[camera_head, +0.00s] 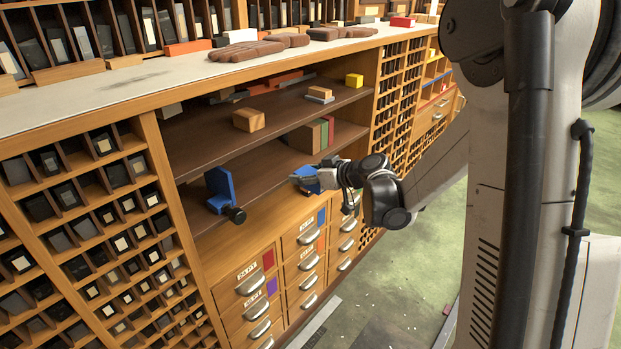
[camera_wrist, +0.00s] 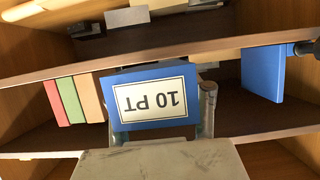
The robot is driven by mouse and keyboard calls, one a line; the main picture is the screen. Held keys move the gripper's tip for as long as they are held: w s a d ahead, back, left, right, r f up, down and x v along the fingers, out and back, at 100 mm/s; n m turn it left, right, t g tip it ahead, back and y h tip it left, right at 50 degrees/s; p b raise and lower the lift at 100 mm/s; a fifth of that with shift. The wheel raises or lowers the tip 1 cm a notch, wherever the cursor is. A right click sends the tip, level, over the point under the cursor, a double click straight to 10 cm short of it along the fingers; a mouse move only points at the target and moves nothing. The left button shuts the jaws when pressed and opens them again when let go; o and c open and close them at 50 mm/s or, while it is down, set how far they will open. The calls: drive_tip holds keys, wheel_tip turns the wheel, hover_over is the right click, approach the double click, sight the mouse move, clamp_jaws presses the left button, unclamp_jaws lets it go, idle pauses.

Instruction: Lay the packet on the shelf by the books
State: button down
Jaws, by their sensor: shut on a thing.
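The packet (camera_head: 307,179) is a blue block with a white "10 PT" label, which reads upside down in the wrist view (camera_wrist: 152,98). My gripper (camera_head: 322,178) is shut on it, in front of the lower shelf's front edge. In the wrist view the books (camera_wrist: 75,98) appear just left of the packet.
A blue upright piece (camera_head: 219,186) with a dark knob stands at the lower shelf's left end. Between it and the books the board looks clear. The upper shelf above holds a wooden block (camera_head: 249,120) and other small blocks. Labelled drawers (camera_head: 250,283) lie below.

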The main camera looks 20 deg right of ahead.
sight(276, 168)
drive_tip(key=shift+w+a, duration=0.25)
drive_tip(key=shift+w, duration=0.2)
drive_tip(key=shift+b, duration=0.45)
idle(1.4)
drive_tip(key=shift+w+a+b, duration=0.15)
drive_tip(key=shift+w+a, duration=0.8)
drive_tip(key=shift+w, duration=0.55)
drive_tip(key=shift+w+a+b, duration=0.1)
drive_tip(key=shift+w+a, duration=0.9)
drive_tip(key=shift+w, duration=0.45)
drive_tip(key=shift+w+a+b, duration=0.15)
drive_tip(key=shift+w+a, duration=0.8)
drive_tip(key=shift+w, duration=0.55)
idle(1.2)
